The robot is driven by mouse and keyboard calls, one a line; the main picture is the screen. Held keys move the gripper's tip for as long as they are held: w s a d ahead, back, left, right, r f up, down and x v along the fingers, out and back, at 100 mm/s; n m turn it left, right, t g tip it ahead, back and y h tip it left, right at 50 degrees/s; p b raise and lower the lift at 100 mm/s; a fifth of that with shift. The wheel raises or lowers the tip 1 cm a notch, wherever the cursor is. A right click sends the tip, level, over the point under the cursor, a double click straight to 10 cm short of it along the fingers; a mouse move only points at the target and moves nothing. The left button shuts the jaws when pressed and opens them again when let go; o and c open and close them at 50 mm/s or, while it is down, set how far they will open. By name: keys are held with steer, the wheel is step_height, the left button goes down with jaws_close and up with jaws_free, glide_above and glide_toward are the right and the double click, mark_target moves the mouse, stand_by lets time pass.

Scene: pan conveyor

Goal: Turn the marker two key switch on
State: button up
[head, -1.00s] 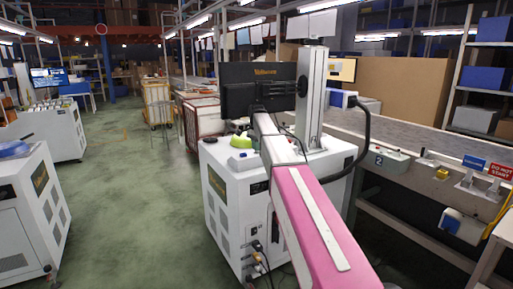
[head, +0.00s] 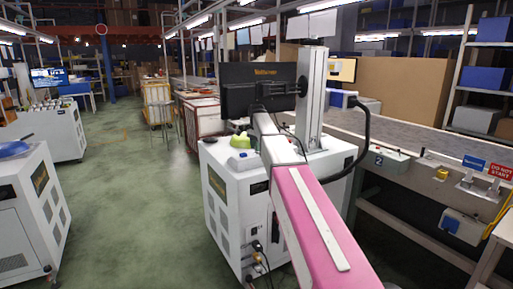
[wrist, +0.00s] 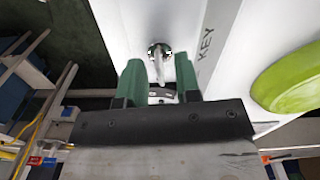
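In the wrist view a round key switch (wrist: 153,47) with a silver key (wrist: 160,70) in it sits on a white panel, next to a printed "KEY" label. My gripper (wrist: 159,72) has two green fingers, one on each side of the key in the picture, with visible gaps. It is open and holds nothing. Whether the fingertips reach the key's depth I cannot tell. In the head view a white cabinet (head: 233,205) carries a dark monitor (head: 262,88); my arm stretches over it and my gripper is hidden there. I cannot make out the key switch in the head view.
A green object (wrist: 290,78) lies close right of the switch in the wrist view. In the head view a conveyor (head: 420,135) with a control box marked "2" (head: 387,160) stands at the right. Open floor (head: 120,210) lies to the left.

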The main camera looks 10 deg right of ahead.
step_height(320, 180, up, 11)
stand_by(0.4)
steer(key=shift+f, duration=0.1)
